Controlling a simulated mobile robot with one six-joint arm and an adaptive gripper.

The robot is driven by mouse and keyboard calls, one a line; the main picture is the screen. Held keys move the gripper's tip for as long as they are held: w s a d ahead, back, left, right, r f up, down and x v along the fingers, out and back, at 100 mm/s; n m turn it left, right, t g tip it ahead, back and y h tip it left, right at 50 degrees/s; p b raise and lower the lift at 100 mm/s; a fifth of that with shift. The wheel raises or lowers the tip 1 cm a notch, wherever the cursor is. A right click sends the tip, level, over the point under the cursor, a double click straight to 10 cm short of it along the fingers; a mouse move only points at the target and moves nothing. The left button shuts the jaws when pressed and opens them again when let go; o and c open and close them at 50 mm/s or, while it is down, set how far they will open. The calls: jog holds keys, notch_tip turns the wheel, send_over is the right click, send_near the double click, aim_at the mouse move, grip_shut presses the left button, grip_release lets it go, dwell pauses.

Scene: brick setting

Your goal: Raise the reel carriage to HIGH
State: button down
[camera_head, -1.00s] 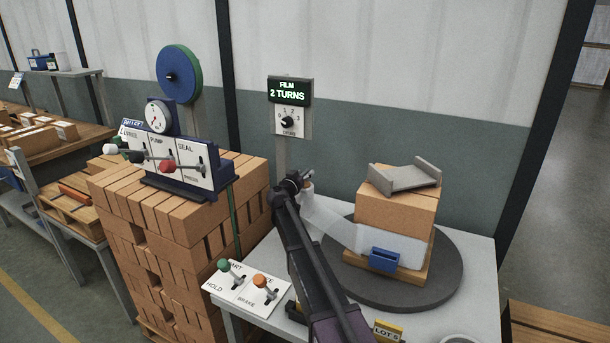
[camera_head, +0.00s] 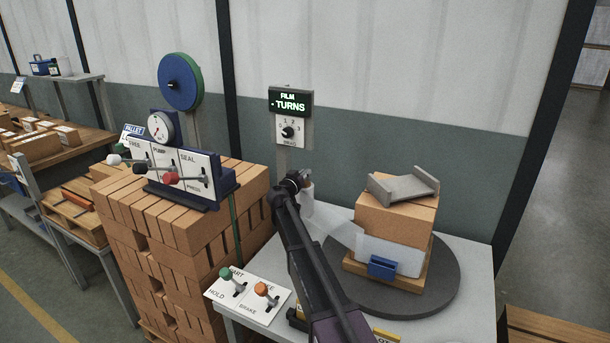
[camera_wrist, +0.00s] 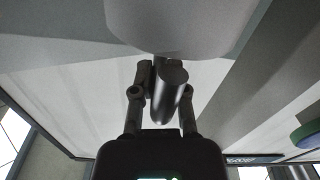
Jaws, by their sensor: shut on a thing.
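The reel carriage shows as a white film roll (camera_head: 307,198) on the left side of the turntable, partly hidden behind my arm. A pale film band (camera_head: 350,236) runs from it to the wrapped box load (camera_head: 395,220). My gripper (camera_head: 296,180) is at the roll's top left. In the wrist view, its fingers (camera_wrist: 160,92) are closed on a dark rounded handle (camera_wrist: 172,100), with the white roll (camera_wrist: 185,22) just above in the picture. No HIGH mark is readable. The display (camera_head: 291,101) reads "FILM - TURNS".
The round turntable (camera_head: 440,290) carries the load, with a grey channel piece (camera_head: 403,186) on top. A two-lever panel (camera_head: 245,290) is at the table's front left. A brick stack (camera_head: 200,230) with a blue lever console (camera_head: 180,180) stands left. A dial (camera_head: 289,131) sits below the display.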

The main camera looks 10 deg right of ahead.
jog(key=shift+d+r+p, duration=0.1)
jog(key=shift+r+p, duration=3.45)
jog(key=shift+r, duration=0.3)
jog(key=shift+w, duration=0.1)
jog(key=c, duration=0.6)
grip_release()
jog(key=shift+r, duration=0.1)
jog(key=shift+c, duration=0.2)
jog(key=shift+s+a, duration=0.2)
jog(key=shift+s, duration=0.05)
jog(key=v, duration=1.1)
jog(key=shift+s, duration=0.2)
jog(key=shift+a, duration=0.1)
